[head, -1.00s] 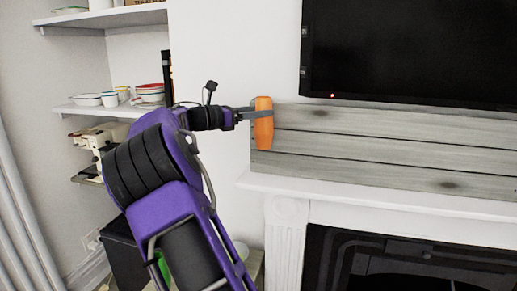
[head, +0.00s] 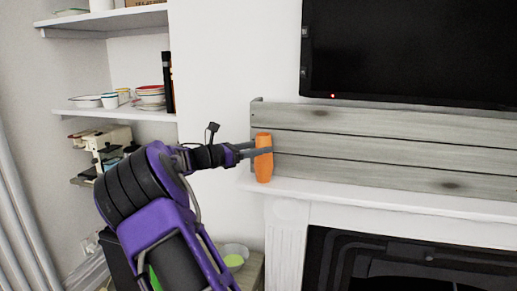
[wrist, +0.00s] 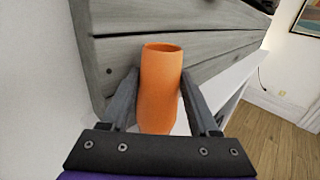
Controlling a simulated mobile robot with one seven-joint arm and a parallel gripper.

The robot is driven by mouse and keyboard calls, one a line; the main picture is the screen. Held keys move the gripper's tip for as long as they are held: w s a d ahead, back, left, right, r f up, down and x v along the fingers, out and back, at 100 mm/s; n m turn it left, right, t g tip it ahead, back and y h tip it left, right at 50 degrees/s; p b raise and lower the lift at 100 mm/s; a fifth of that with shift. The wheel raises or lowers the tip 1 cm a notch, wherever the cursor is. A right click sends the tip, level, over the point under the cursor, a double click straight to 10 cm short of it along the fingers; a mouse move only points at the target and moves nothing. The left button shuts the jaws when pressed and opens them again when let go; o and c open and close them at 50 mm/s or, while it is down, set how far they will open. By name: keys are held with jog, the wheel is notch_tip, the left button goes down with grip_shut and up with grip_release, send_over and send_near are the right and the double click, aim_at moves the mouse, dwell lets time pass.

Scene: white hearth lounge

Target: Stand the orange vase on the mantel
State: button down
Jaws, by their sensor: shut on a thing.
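The orange vase (head: 264,160) is upright between the fingers of my gripper (head: 262,152), at the left end of the white mantel (head: 375,196). My gripper is shut on the vase around its upper half. The vase's base appears at the height of the mantel top; I cannot tell whether it touches. In the wrist view the vase (wrist: 161,85) shows its open round mouth, with a finger on each side, and the mantel (wrist: 215,92) lies behind and to the right.
A grey plank panel (head: 400,150) stands along the back of the mantel, close behind the vase. A black television (head: 410,50) hangs above. Shelves with dishes (head: 149,96) are at the left. The mantel to the right of the vase is clear.

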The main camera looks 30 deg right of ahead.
jog(key=shift+c, duration=2)
grip_release()
jog(key=shift+f, duration=0.1)
jog(key=shift+a, duration=0.15)
jog(key=a, duration=1.1)
jog(key=shift+w+a, duration=0.35)
jog(key=shift+r, duration=0.2)
